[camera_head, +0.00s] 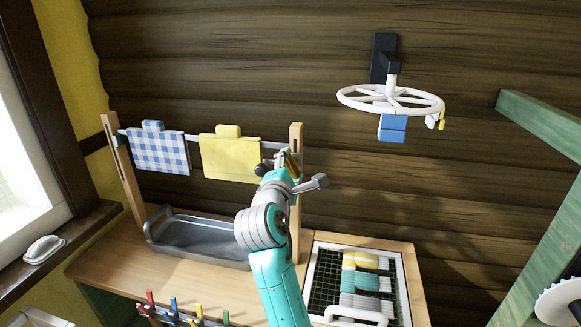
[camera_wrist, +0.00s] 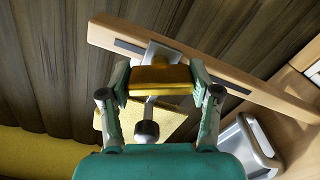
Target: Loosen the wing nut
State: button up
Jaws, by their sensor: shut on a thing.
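The brass-coloured wing nut (camera_wrist: 160,82) sits on the slotted wooden post (camera_wrist: 250,84) in the wrist view. My gripper (camera_wrist: 161,76) is shut on it, one finger on each side. In the head view the right post (camera_head: 296,140) stands at the right end of the rail, and my gripper (camera_head: 287,168) is at its upper part. The gripper and arm hide much of the nut there. A rod with a dark round knob (camera_wrist: 147,130) sticks out close below the nut in the wrist view.
A checked cloth (camera_head: 158,151) and a yellow cloth (camera_head: 230,158) hang on the rail. A grey metal tray (camera_head: 190,238) lies below on the wooden bench. A rack with coloured items (camera_head: 360,283) is at right. A white wheel hanger (camera_head: 390,99) juts from the wall.

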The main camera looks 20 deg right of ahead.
dwell(0.4)
jog(key=o, duration=1.1)
jog(key=shift+o, duration=0.2)
jog(key=v, duration=1.2)
